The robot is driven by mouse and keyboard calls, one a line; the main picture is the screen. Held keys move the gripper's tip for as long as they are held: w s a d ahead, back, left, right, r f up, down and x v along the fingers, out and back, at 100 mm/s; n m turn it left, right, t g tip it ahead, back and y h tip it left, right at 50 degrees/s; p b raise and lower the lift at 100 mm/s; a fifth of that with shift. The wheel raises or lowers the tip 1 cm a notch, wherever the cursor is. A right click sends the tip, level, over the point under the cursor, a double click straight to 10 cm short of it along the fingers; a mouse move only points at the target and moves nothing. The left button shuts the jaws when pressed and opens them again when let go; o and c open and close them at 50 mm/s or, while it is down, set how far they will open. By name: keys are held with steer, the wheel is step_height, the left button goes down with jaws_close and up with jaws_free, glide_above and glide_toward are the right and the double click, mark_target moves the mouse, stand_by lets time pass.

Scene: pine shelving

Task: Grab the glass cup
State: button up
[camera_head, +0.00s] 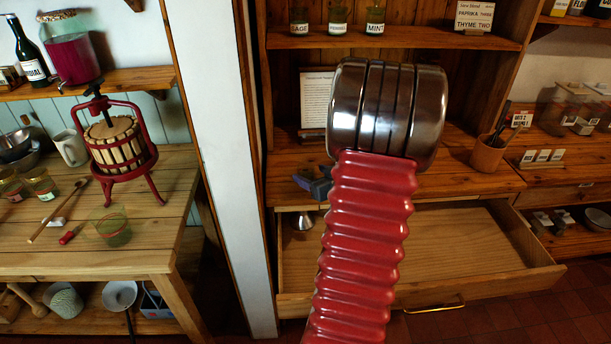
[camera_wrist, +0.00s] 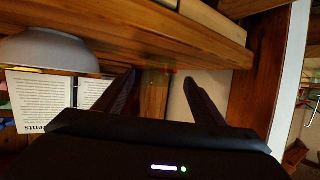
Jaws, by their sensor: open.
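In the head view a greenish see-through glass cup (camera_head: 112,230) stands upright on the wooden table at the left, near its front edge. My gripper (camera_wrist: 160,78) shows in the wrist view as two dark fingers spread apart, with no clear grip on anything. A faint see-through shape with a reddish spot shows between and beyond the fingertips; I cannot tell what it is. In the head view my red ribbed arm and its metal joint stand in front of the shelving, well to the right of the cup.
A red fruit press (camera_head: 120,150), a pitcher (camera_head: 72,148) and jars (camera_head: 42,184) stand around the cup's table. A white post (camera_head: 220,130) divides the table from the shelving. An open, mostly bare drawer (camera_head: 480,240) juts out at the right. A grey bowl (camera_wrist: 45,50) shows in the wrist view.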

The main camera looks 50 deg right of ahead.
mark_target(310, 174)
steer(key=shift+x, duration=2.35)
steer(key=shift+s+f, duration=0.1)
steer(key=shift+f, duration=0.05)
steer(key=shift+c, duration=0.2)
steer(key=c, duration=1.1)
step_height(310, 174, up, 10)
steer(key=shift+r, duration=0.1)
steer(key=shift+a, duration=0.1)
